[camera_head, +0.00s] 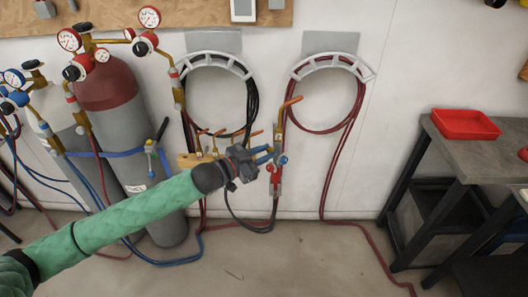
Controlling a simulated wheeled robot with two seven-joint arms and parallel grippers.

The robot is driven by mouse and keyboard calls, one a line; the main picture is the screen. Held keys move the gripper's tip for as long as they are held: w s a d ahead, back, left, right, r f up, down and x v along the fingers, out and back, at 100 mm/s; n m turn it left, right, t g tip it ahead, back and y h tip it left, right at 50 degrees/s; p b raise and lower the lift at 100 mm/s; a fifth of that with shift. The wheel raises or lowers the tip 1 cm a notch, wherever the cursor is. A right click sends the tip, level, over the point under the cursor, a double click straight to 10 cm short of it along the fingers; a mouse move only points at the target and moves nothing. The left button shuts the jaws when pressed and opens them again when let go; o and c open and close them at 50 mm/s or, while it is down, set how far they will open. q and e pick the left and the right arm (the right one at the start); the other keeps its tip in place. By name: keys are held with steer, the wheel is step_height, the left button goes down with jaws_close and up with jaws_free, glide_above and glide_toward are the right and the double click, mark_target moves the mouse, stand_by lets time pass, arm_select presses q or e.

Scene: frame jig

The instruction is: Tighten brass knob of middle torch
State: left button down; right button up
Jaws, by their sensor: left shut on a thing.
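A brass torch (279,143) with an orange-brown tip at the top and red and blue knobs (283,160) stands about upright in front of the wall. My left gripper (266,156), at the end of the green-sleeved arm, reaches it from the left and is shut on it near its knobs. The fingers hide part of the torch. More brass torch parts with orange tips (205,140) sit on a yellowish holder (187,160) to the left, partly behind the gripper. I cannot make out a separate brass knob. My right gripper is not in view.
Grey gas cylinders (157,160) with gauges (149,17) stand at left, strapped in blue. Coiled black (252,105) and red hoses (355,105) hang on the wall. A table (490,150) with a red tray (465,124) is at right. Hoses lie on the floor.

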arm_select(q)
steer(key=m+p, duration=0.1)
steer(key=m, duration=0.2)
steer(key=m+y+p, duration=0.1)
steer(key=m, duration=0.2)
steer(key=m+y+p, duration=0.1)
steer(key=m+p, duration=0.1)
steer(key=m, duration=0.1)
steer(key=shift+d+r+m+t, duration=0.1)
steer(key=shift+r+m+t, duration=0.2)
steer(key=shift+m, duration=0.1)
steer(key=shift+s+m+p, duration=0.1)
steer(key=shift+m+p, duration=0.25)
steer(key=shift+m, duration=0.35)
steer(key=shift+f+m+t+y+p, duration=0.15)
steer(key=shift+m+t+y+p, duration=0.35)
steer(key=shift+m, duration=1.3)
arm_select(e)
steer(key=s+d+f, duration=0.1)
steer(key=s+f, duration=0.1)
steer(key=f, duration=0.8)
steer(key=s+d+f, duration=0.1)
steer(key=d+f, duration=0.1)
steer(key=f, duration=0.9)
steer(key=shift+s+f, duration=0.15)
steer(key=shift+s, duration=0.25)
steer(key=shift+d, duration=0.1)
arm_select(q)
steer(key=c, duration=1.3)
jaws_free()
